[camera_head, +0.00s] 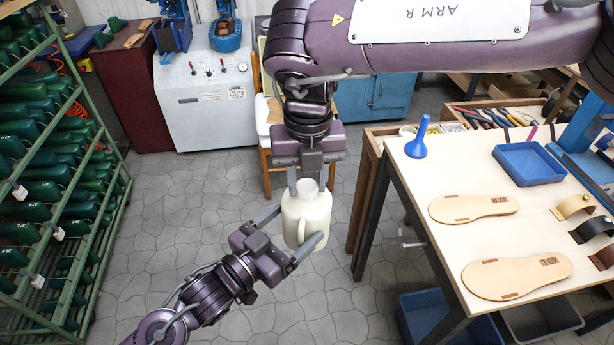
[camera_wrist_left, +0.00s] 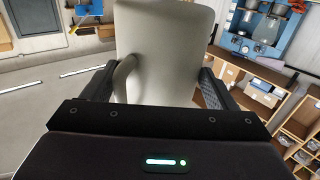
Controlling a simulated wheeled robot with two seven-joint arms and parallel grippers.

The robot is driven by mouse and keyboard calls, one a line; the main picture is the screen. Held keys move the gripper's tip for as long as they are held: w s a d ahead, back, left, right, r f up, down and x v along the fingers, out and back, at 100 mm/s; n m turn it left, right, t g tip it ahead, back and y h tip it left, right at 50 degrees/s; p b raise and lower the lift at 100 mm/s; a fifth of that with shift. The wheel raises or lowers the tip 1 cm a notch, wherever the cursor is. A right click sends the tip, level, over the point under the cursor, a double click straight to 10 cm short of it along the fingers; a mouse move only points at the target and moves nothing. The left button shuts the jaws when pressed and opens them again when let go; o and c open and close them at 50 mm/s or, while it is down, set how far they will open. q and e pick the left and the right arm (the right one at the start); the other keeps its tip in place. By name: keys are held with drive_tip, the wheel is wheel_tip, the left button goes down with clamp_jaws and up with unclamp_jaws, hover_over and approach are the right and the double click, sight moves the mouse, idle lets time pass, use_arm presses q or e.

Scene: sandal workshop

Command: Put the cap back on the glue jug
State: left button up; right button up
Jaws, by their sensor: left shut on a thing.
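The cream glue jug (camera_head: 305,213) is upright in the air above the floor, its handle toward the front. My left gripper (camera_head: 292,231) is shut around its body from the lower left. I see no gap-filling thing between those fingers apart from that top. I cannot make out a separate cap.
The workbench (camera_head: 437,170) at right holds a blue funnel (camera_head: 417,140), a blue tray (camera_head: 528,163) and two tan soles (camera_head: 517,275). A green rack (camera_head: 75,205) of shoe lasts stands at left. A wooden chair (camera_head: 268,172) stands behind the jug. The floor between is clear.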

drive_tip(key=c, duration=0.3)
drive_tip(key=o, duration=1.1)
wheel_tip(320, 180, up, 12)
drive_tip(key=shift+w, duration=0.15)
